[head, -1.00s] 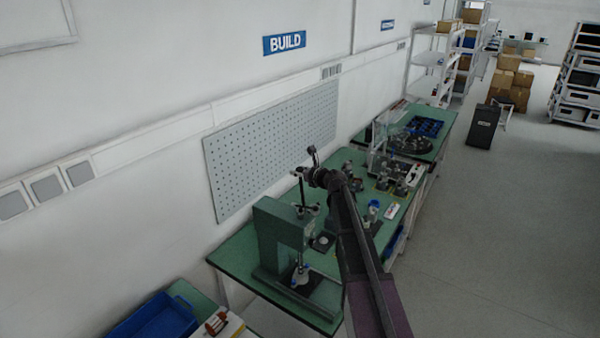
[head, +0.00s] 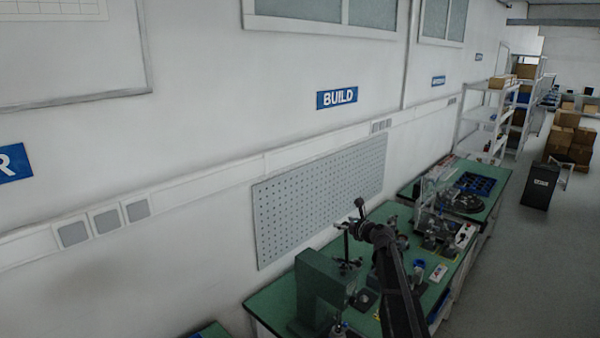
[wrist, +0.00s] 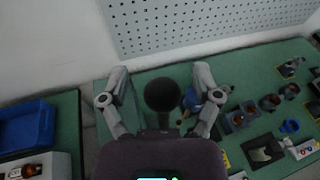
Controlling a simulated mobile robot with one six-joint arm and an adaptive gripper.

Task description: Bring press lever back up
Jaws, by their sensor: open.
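The green press (head: 318,285) stands at the near end of the green workbench, cut off by the bottom edge of the head view. My gripper (head: 351,217) is above and just right of the press head, small and dark there. In the wrist view my gripper (wrist: 160,76) has its two grey fingers spread wide. A round black knob (wrist: 162,95), apparently the press lever's end, sits between them with a visible gap on each side.
A grey pegboard (head: 320,200) hangs on the wall close behind the press. Several small fixtures (wrist: 268,103) stand on the bench to the right. A blue bin (wrist: 28,128) lies at the left in the wrist view.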

